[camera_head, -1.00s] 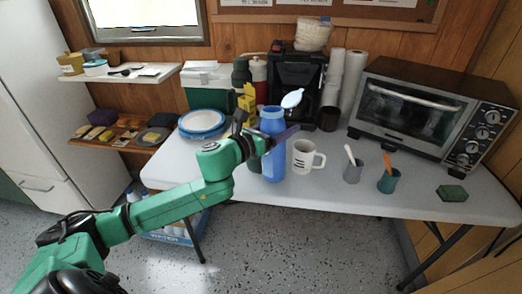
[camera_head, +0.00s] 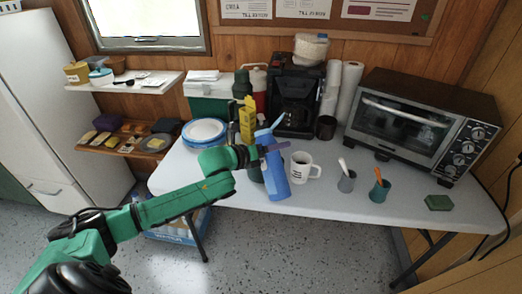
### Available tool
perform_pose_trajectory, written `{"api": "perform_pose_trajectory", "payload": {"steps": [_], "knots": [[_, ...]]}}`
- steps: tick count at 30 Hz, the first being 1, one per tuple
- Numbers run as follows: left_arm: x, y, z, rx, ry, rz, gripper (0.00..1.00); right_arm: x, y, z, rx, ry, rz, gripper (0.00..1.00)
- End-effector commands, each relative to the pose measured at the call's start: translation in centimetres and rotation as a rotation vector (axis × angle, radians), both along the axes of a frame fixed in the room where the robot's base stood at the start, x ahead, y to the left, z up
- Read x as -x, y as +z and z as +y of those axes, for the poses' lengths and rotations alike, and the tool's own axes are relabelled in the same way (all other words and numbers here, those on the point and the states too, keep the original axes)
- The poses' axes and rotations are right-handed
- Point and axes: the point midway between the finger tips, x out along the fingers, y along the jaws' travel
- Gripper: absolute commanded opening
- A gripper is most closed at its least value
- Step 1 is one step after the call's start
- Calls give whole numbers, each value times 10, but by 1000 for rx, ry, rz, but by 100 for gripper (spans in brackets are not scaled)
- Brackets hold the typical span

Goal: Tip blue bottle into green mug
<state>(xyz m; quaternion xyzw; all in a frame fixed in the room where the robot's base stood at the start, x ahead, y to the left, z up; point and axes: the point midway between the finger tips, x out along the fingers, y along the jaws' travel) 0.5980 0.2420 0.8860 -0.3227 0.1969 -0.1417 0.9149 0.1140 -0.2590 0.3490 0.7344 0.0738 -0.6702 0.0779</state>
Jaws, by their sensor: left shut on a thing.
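The blue bottle (camera_head: 276,178) is near the front edge of the table, its top leaning a little to the left and its light blue lid flipped open. My left gripper (camera_head: 270,149) is shut on its upper part from the left. I cannot tell whether its base touches the table. Right of the bottle stands a white mug (camera_head: 301,168) with dark print. My right gripper is not in view.
A grey cup (camera_head: 346,183) with a white spoon stands between the white mug and the green cup. A toaster oven (camera_head: 420,120), coffee maker (camera_head: 297,95) and paper rolls (camera_head: 348,90) line the back. Plates (camera_head: 204,131) are at left, a green sponge (camera_head: 439,203) at right.

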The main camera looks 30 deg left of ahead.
Motion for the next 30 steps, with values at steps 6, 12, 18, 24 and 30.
{"api": "perform_pose_trajectory", "payload": {"steps": [6, 12, 18, 24, 30], "knots": [[1, 7, -2, 109, 0, 86, 0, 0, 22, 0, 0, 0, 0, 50], [3, 4, -4, 209, 0, 170, 0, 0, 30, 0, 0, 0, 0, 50], [4, 9, -5, 300, 1, 246, 0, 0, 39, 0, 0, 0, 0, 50], [4, 12, -6, 358, 1, 296, 0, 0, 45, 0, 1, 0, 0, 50], [5, 5, -7, 395, 0, 326, 0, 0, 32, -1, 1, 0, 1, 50]]}}
